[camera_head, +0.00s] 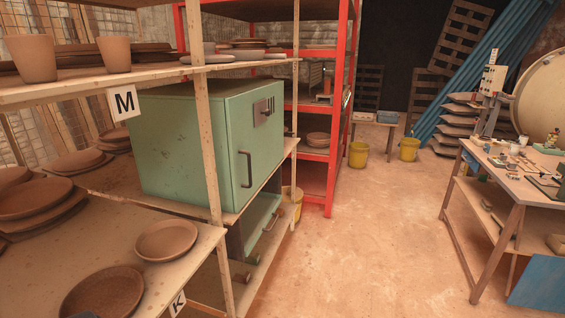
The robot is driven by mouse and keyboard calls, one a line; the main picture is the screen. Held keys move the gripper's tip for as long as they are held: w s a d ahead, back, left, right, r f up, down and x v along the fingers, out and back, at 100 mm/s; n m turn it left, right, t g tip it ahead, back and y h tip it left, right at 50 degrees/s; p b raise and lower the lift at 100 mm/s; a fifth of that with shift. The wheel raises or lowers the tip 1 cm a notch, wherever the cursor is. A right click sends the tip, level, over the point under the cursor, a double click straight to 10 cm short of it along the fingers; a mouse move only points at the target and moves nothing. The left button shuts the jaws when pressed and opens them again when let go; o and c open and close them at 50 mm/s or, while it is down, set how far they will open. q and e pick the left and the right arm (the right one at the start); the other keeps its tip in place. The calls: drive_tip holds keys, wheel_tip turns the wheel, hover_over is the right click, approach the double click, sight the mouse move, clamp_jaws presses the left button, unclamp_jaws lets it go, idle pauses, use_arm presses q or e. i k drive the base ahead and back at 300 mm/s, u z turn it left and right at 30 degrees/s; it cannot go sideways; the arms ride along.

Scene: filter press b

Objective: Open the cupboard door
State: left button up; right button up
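A green metal cupboard (185,150) stands on a wooden shelf at the left of the middle. Its door (258,140) faces right and looks shut.
Shelves at the left hold clay plates (165,240) and pots (31,58). A red rack (335,140) stands behind the cupboard. A cluttered workbench (495,175) is at the right. Yellow buckets (358,154) stand at the back. The floor (365,240) between is clear.

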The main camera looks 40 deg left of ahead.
sight(254, 153)
drive_tip(key=u, duration=0.2)
drive_tip(key=i, duration=0.95)
drive_tip(key=u, duration=0.4)
